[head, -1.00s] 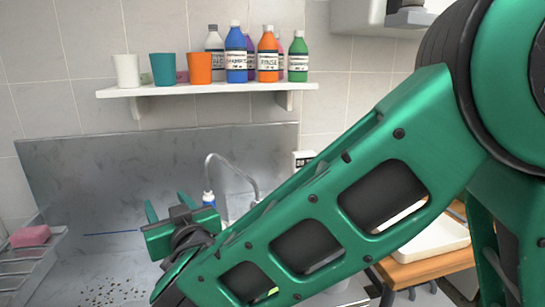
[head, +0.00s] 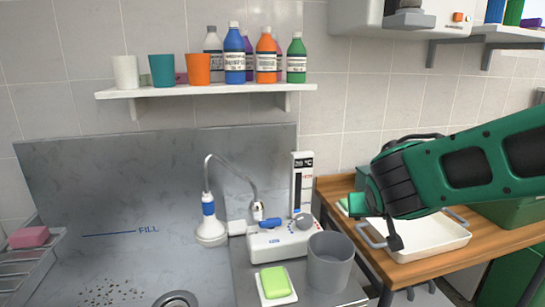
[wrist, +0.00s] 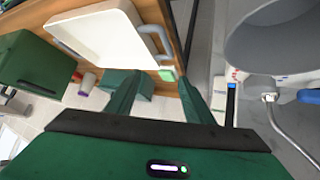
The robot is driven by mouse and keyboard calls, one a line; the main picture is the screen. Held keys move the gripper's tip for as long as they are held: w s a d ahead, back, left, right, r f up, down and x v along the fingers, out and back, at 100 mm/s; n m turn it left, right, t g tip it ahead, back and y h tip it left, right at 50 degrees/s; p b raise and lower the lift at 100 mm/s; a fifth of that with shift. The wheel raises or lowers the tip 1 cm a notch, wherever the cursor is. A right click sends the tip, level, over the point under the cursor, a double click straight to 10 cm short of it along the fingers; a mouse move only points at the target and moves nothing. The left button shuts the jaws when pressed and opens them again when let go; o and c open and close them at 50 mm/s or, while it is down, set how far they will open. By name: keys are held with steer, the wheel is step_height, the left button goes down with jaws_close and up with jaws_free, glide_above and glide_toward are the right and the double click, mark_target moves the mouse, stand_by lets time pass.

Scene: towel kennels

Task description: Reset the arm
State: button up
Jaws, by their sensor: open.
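My gripper (wrist: 160,100) is open and empty in the wrist view, its two green fingers spread apart with the counter edge and floor beyond them. In the head view my green arm comes in from the right and its end hangs over the left part of the white tray (head: 432,243) on the wooden counter. The gripper's fingers are mostly hidden there behind the wrist. The white tray also shows in the wrist view (wrist: 105,35), at the upper left.
A shower head (head: 210,230) and a white control unit (head: 280,240) stand by the steel basin. A grey cup (head: 330,262) and a green soap (head: 275,281) sit in front. Cups and several bottles line the wall shelf (head: 215,88). A pink soap (head: 29,237) lies on the left rack.

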steer(key=s+d+f+m+g, duration=0.35)
steer(key=s+d+g, duration=0.25)
steer(key=s+d, duration=0.95)
steer(key=s+f+m+g+y, duration=0.1)
steer(key=s+g+y, duration=0.2)
steer(key=s, duration=1.3)
steer(key=shift+f, duration=0.15)
steer(key=shift+a, duration=0.1)
steer(key=shift+w+f, duration=0.25)
steer(key=shift+w, duration=0.4)
